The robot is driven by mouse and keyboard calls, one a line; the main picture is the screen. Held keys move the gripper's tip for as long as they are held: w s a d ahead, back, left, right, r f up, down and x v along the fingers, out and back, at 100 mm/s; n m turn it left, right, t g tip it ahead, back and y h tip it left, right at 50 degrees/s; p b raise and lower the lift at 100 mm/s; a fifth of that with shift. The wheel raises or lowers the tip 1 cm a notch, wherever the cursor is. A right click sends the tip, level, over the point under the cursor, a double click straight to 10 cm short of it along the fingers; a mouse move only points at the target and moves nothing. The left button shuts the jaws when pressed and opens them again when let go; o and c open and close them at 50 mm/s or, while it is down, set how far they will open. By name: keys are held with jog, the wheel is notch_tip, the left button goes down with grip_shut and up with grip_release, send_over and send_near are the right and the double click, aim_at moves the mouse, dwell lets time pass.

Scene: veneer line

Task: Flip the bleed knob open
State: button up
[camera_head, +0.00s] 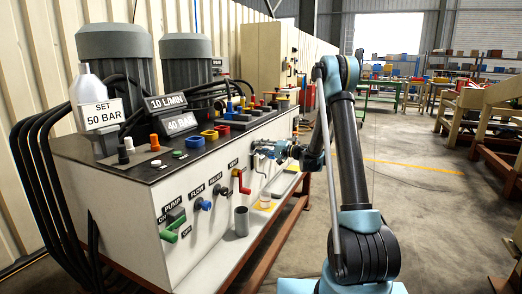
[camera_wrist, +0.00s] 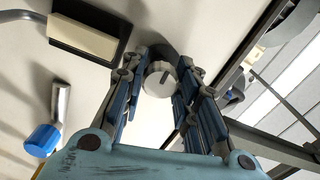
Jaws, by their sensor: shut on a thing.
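A round pale grey knob (camera_wrist: 158,84) with a dark line across its face sits between the two fingers of my gripper (camera_wrist: 161,72) in the wrist view. I take it for the bleed knob; no label on it can be read. The fingers are closed in on its sides. In the head view my gripper (camera_head: 264,149) is at the right part of the white front panel (camera_head: 210,168) of the hydraulic unit. The knob cannot be made out there behind the fingers.
Left of my gripper on the panel are a red handle (camera_head: 242,181), a blue knob (camera_head: 203,204) and a green pump lever (camera_head: 170,233). A grey cup (camera_head: 241,221) stands on the ledge below. In the wrist view a blue-ended metal handle (camera_wrist: 43,138) is at the left.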

jog(key=shift+w+d+m, duration=0.15)
jog(key=shift+w+m, duration=0.15)
jog(key=o, duration=0.9)
jog(key=shift+o, duration=1)
jog(key=shift+s, duration=0.1)
jog(key=shift+s, duration=0.1)
jog(key=v, duration=1.2)
